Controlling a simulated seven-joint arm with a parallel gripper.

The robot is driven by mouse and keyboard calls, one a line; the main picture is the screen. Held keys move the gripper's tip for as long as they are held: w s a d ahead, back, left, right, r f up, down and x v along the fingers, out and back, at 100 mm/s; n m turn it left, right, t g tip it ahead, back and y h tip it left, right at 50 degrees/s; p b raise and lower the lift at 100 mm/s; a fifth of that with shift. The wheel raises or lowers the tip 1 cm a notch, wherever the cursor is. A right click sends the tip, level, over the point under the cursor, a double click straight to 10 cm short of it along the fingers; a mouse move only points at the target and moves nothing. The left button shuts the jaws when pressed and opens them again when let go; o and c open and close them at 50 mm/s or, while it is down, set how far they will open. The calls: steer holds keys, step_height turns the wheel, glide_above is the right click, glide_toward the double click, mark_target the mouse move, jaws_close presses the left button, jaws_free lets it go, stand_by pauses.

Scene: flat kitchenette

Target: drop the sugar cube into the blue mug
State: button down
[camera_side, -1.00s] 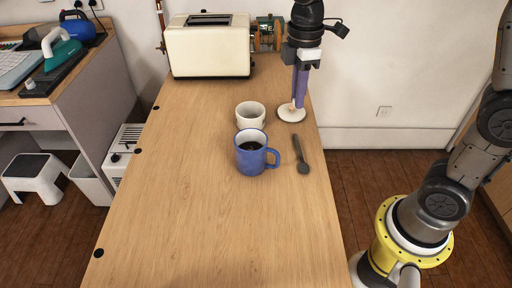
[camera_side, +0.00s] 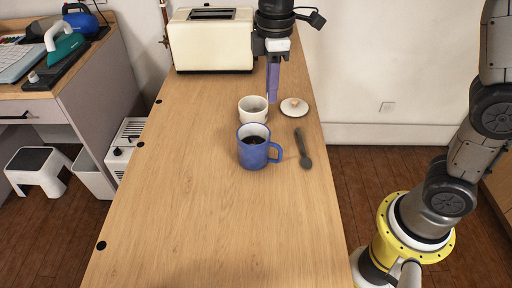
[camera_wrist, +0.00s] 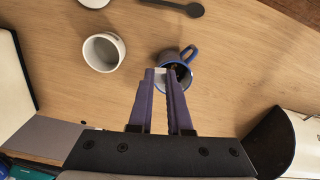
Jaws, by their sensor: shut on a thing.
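The blue mug (camera_side: 250,156) stands upright on the wooden table, with dark liquid inside and its handle to the right. My gripper (camera_side: 272,101) points down, its purple fingers behind the cream cup in the side view. In the wrist view my gripper (camera_wrist: 160,72) is shut on a small white piece, the sugar cube (camera_wrist: 160,71), held at the fingertips. The fingertips there overlap the left part of the blue mug (camera_wrist: 184,72). The side view does not clearly show the cube.
A cream cup (camera_side: 246,116) stands just behind the mug. A white disc (camera_side: 295,112) with a small tan piece on it lies to the right. A dark spoon (camera_side: 303,150) lies right of the mug. A toaster (camera_side: 212,48) stands at the back. The table front is clear.

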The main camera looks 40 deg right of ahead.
steer(key=a+f, duration=0.3)
steer(key=f, duration=0.3)
steer(key=shift+a+f+n, duration=0.15)
steer(key=shift+f+n, duration=0.1)
steer(key=shift+n, duration=0.15)
steer(key=c, duration=0.8)
jaws_free()
steer(key=shift+o, duration=0.2)
step_height(320, 180, up, 14)
